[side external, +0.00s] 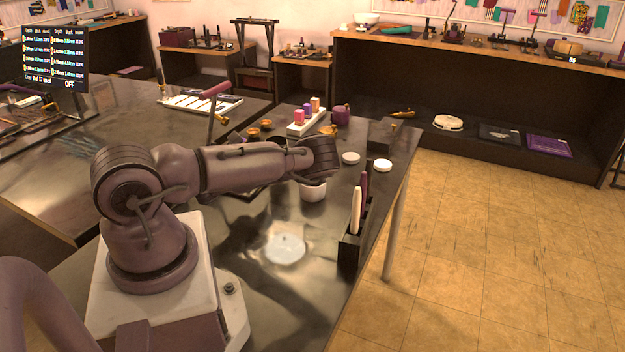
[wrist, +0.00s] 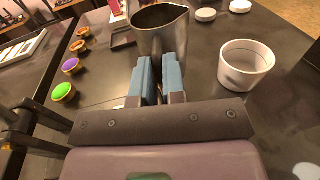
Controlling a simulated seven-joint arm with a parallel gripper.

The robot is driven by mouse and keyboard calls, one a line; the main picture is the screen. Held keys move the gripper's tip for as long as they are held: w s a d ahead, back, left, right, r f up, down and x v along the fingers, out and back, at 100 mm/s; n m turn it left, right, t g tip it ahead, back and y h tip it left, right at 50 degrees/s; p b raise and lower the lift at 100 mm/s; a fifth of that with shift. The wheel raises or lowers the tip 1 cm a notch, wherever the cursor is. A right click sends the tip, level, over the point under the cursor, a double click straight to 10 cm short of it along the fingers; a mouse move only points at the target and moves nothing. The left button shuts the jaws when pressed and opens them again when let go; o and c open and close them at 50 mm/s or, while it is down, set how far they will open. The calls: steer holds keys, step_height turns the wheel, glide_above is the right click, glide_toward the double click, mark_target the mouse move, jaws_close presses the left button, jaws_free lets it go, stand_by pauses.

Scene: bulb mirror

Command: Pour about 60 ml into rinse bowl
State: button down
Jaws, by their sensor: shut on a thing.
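My gripper (wrist: 158,82) is shut on a grey metal pitcher (wrist: 160,40) with a spout, seen at the top middle of the wrist view. The pitcher looks roughly upright and its inside is dark; I cannot make out the liquid level. I cannot tell whether its base touches the table. A white bowl (wrist: 246,65), which looks like the rinse bowl, stands right of the pitcher, apart from it. The bowl's inside looks empty. In the side view the white bowl (side external: 313,191) stands below my wrist. My arm hides the gripper and pitcher there.
Small pots with green (wrist: 62,92) and purple (wrist: 70,66) contents stand at the left of the wrist view. White round lids (side external: 382,165) lie behind the bowl. A black holder (side external: 350,250) with upright tools stands at the table's right edge.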

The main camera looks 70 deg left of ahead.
steer(key=shift+d, duration=0.1)
steer(key=m, duration=0.1)
steer(key=w+d+m, duration=0.1)
steer(key=m, duration=0.1)
steer(key=d+f+m, duration=0.1)
steer(key=shift+w+d, duration=0.25)
steer(key=shift+w, duration=0.15)
steer(key=d+m, duration=0.1)
steer(key=w+d+m, duration=0.1)
steer(key=m, duration=0.1)
steer(key=shift+w+f, duration=0.15)
steer(key=shift+w, duration=0.05)
steer(key=shift+w+d+r+m+y, duration=0.15)
steer(key=shift+r+m, duration=0.15)
steer(key=shift+m, duration=0.2)
steer(key=shift+d+r+m+y, duration=0.15)
steer(key=shift+r+m, duration=0.15)
steer(key=shift+m, duration=0.2)
steer(key=shift+a+f+m, duration=0.1)
steer(key=shift+f+m, duration=0.1)
steer(key=shift+m, duration=0.1)
steer(key=shift+f+m, duration=0.3)
steer(key=shift+m, duration=0.2)
steer(key=shift+w+d+r+m+b, duration=0.1)
steer(key=shift+r+m+b, duration=0.15)
steer(key=shift+m, duration=0.55)
steer(key=shift+d+r+m+b, duration=0.15)
steer(key=shift+r+m, duration=0.15)
steer(key=shift+m, duration=0.5)
stand_by(0.4)
